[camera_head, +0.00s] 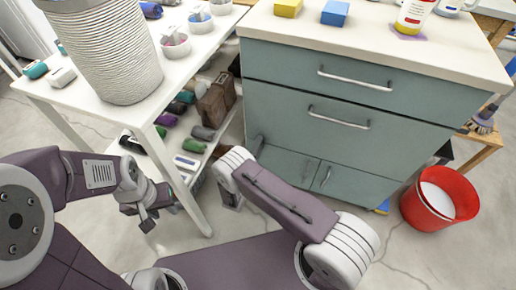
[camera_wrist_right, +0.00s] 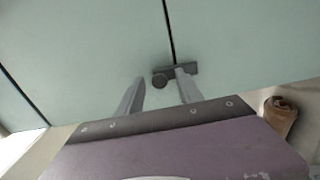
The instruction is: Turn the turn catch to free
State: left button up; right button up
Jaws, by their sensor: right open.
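The turn catch (camera_wrist_right: 160,79) shows in the right wrist view as a dark grey round knob with a flat bar reaching right across the seam between two pale green panels (camera_wrist_right: 90,45). My right gripper (camera_wrist_right: 161,76) is open, with its fingertips to either side of the knob. The right fingertip overlaps the bar in the picture; I cannot tell whether it touches. In the head view I cannot make out the catch, and my right arm covers part of the cabinet's (camera_head: 330,150) lower front. My left gripper (camera_head: 147,222) hangs low beside the white table, its jaws too small to judge.
A white table (camera_head: 200,45) with a ribbed basket (camera_head: 110,50) stands left of the cabinet, with several rolled items on its lower shelf. A red bucket (camera_head: 410,205) stands on the floor to the right. Blocks and a bottle (camera_head: 413,15) are on the cabinet top.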

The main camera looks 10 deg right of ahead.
grip_shut()
jog(key=shift+n, duration=17.9)
